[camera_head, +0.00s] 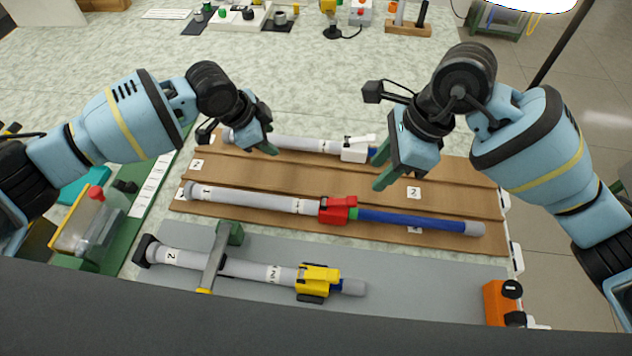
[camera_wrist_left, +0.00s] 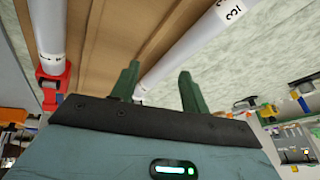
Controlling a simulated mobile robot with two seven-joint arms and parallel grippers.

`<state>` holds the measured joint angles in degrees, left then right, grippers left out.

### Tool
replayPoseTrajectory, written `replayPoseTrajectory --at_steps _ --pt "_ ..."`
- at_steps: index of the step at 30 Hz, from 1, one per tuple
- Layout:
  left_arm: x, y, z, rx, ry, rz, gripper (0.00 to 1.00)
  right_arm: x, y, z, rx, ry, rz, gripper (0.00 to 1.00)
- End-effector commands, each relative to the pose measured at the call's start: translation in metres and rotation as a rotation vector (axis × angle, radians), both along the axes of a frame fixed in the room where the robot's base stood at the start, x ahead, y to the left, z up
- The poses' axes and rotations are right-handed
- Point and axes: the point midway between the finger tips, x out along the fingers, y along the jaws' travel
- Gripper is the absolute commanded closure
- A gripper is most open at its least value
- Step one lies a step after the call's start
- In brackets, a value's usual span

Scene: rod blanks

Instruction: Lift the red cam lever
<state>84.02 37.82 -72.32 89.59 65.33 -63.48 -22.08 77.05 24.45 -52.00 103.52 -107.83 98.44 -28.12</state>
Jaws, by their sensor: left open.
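The red cam lever is part of a red clamp (camera_head: 338,209) around the middle rod, where the grey tube (camera_head: 250,200) meets a green ring and a blue rod (camera_head: 420,220). The lever's exact shape is too small to tell. The clamp also shows in the left wrist view (camera_wrist_left: 52,85), at the left side. My left gripper (camera_head: 270,140) is open and empty, above and left of the clamp in the head view; its two green fingers show in the left wrist view (camera_wrist_left: 158,85). My right gripper (camera_head: 382,165) is open and empty, above and right of the clamp, apart from it.
A rod with a white clamp (camera_head: 357,149) lies in the back groove of the brown board (camera_head: 460,195). An orange block (camera_head: 502,302) stands at front right.

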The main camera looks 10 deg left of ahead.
Motion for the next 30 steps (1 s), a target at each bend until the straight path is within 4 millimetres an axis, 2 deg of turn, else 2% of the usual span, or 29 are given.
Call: replayPoseTrajectory --at_steps 1,3,6,9,12,15,22,26,30 --pt "-0.017 -0.023 -0.001 -0.009 0.034 -0.056 0.55 0.000 0.000 0.000 0.000 0.000 0.000 0.64" --pt "-0.038 -0.049 -0.001 -0.013 0.076 -0.129 0.55 0.000 0.000 0.000 0.000 0.000 0.000 0.64" --pt "-0.068 -0.079 0.001 -0.018 0.126 -0.227 0.55 0.000 0.000 0.000 0.000 0.000 0.000 0.64" --pt "-0.092 -0.100 0.005 -0.022 0.164 -0.306 0.55 0.000 0.000 0.000 0.000 0.000 0.000 0.64" --pt "-0.109 -0.113 0.008 -0.023 0.190 -0.364 0.55 0.000 0.000 0.000 0.000 0.000 0.000 0.64" --pt "-0.118 -0.119 0.010 -0.024 0.201 -0.394 0.55 0.000 0.000 0.000 0.000 0.000 0.000 0.64" --pt "-0.121 -0.122 0.010 -0.024 0.206 -0.405 0.55 0.000 0.000 0.000 0.000 0.000 0.000 0.64" --pt "-0.121 -0.125 0.002 -0.024 0.208 -0.405 0.55 0.000 0.000 0.000 0.000 0.000 0.000 0.64" --pt "-0.121 -0.132 -0.016 -0.023 0.207 -0.404 0.55 0.000 0.000 0.000 0.000 0.000 0.000 0.64"
